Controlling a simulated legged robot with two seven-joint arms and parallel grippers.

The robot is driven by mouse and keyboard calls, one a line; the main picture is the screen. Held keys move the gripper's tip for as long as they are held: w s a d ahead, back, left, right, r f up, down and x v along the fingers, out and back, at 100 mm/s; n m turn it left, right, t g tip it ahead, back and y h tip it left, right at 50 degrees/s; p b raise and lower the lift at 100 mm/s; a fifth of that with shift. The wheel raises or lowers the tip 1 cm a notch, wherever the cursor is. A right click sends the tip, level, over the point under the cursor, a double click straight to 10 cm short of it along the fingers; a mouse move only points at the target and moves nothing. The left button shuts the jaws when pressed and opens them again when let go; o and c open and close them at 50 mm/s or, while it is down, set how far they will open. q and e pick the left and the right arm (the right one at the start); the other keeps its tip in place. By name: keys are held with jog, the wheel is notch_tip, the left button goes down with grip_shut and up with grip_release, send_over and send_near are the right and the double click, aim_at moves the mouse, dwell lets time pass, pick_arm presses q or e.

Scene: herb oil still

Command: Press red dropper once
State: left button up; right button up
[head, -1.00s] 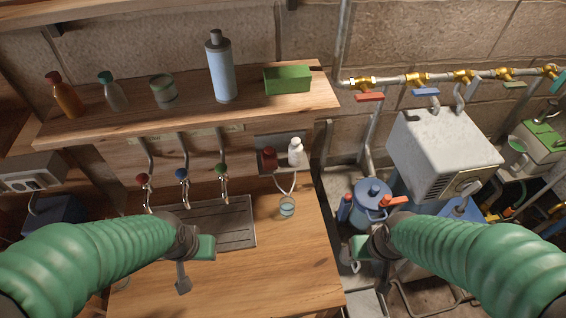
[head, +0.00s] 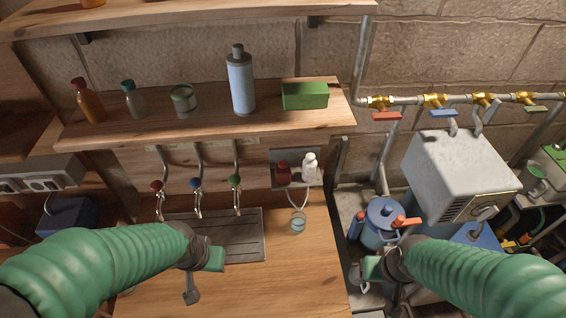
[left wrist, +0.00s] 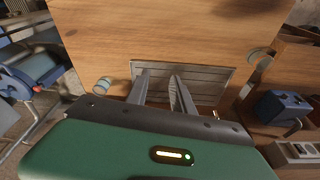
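The red dropper (head: 283,172) sits on a small wall panel under the shelf, beside a white dropper (head: 309,167). A small glass with pale liquid (head: 298,222) stands on the counter below them. My left gripper (head: 201,279) is over the counter, left of and nearer than the droppers, touching nothing. In the left wrist view its two grey fingers (left wrist: 159,82) are apart with nothing between them. The glass also shows there (left wrist: 103,85). My right gripper (head: 372,280) hangs right of the counter edge; its fingers are too obscured to judge.
Red, blue and green taps (head: 196,183) hang over a drain tray (head: 240,250). The shelf (head: 210,125) above holds bottles, a jar and a green box (head: 304,95). At right are a blue pot (head: 383,220), a grey box unit (head: 458,170) and valved pipes. The front counter is clear.

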pick_arm(q)
grip_shut()
dwell(1.4)
